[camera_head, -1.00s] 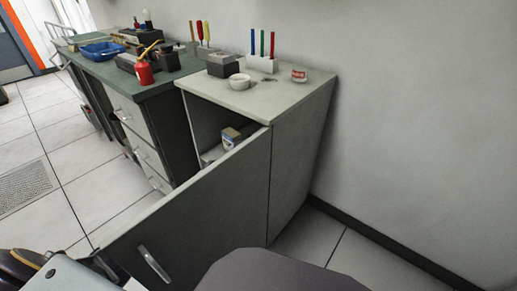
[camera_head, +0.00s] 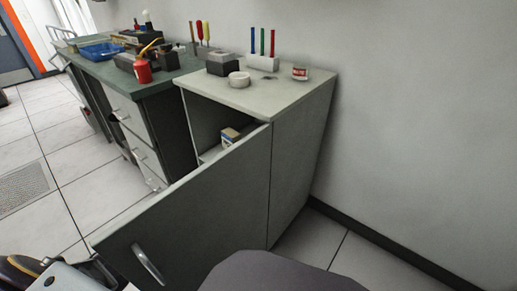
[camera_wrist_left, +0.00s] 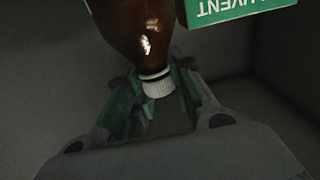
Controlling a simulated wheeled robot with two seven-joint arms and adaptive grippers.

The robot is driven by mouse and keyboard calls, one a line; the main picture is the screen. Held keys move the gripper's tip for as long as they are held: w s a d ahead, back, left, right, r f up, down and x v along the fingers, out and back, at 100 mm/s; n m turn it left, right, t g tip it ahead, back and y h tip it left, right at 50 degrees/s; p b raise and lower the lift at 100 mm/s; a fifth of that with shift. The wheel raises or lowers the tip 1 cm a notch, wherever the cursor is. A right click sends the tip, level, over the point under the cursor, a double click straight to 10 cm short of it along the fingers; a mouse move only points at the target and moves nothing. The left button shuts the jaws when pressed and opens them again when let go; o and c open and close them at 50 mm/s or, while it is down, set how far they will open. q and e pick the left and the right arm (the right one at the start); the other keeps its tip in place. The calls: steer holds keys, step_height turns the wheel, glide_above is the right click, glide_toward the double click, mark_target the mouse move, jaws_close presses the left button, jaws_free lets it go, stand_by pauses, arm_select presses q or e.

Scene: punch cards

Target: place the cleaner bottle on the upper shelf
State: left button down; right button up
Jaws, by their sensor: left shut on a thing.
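The cleaner bottle (camera_wrist_left: 140,25) appears to be the brown, glossy bottle with a white ribbed cap (camera_wrist_left: 158,84) in the left wrist view. My left gripper (camera_wrist_left: 160,92) is shut on it at the cap and neck; the bottle's far end is out of frame. My right gripper is not in view.
A green-labelled item (camera_wrist_left: 235,8) is close beside the bottle in the left wrist view. A small box (camera_head: 229,136) stands inside the cabinet. The wall (camera_head: 430,120) is at right.

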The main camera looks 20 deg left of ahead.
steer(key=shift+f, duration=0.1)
arm_select(q)
steer(key=c, duration=1.2)
jaws_free()
steer(key=shift+f, duration=0.1)
steer(key=shift+c, duration=0.2)
steer(key=shift+s, duration=0.1)
steer(key=shift+p+v, duration=0.4)
steer(key=shift+v, duration=0.9)
steer(key=p+v, duration=0.2)
steer(key=v, duration=0.7)
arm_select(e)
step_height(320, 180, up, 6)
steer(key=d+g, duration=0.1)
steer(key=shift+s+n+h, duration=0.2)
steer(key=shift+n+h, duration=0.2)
